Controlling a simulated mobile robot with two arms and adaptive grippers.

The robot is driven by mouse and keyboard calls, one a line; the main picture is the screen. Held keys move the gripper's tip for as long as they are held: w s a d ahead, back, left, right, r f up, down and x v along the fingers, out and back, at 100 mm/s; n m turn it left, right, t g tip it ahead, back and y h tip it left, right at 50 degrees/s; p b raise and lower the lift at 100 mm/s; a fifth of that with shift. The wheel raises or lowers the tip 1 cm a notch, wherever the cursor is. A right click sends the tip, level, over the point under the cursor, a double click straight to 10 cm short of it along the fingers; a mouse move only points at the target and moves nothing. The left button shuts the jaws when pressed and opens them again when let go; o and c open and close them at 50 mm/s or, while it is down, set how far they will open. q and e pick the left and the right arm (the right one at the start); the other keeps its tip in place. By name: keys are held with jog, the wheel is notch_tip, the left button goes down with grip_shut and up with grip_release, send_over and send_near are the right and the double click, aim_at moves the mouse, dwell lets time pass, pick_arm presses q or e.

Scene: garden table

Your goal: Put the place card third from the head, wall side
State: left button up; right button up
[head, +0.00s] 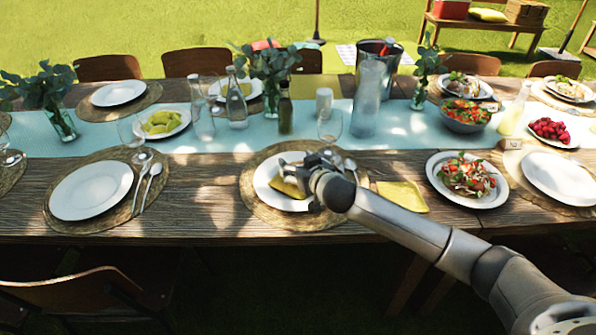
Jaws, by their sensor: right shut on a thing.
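My right gripper (308,172) reaches in from the right and is low over the white plate (268,168) at the middle near setting. It is shut on a small yellow folded piece (289,188) at the plate. I cannot tell whether this is the place card; the gripper hides part of it, and no writing shows. I cannot tell if the piece touches the plate. A small tan block-like item (513,145) stands by the right-hand near setting; it is too small to identify. My left gripper is not in view.
A flat yellow napkin (402,195) lies right of the gripper. A salad plate (467,180) is farther right. Bare wood lies along the near edge (200,215).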

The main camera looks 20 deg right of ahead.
notch_tip(320, 180, down, 2)
jog(key=shift+f, duration=0.1)
jog(key=shift+f, duration=0.1)
jog(key=o, duration=1)
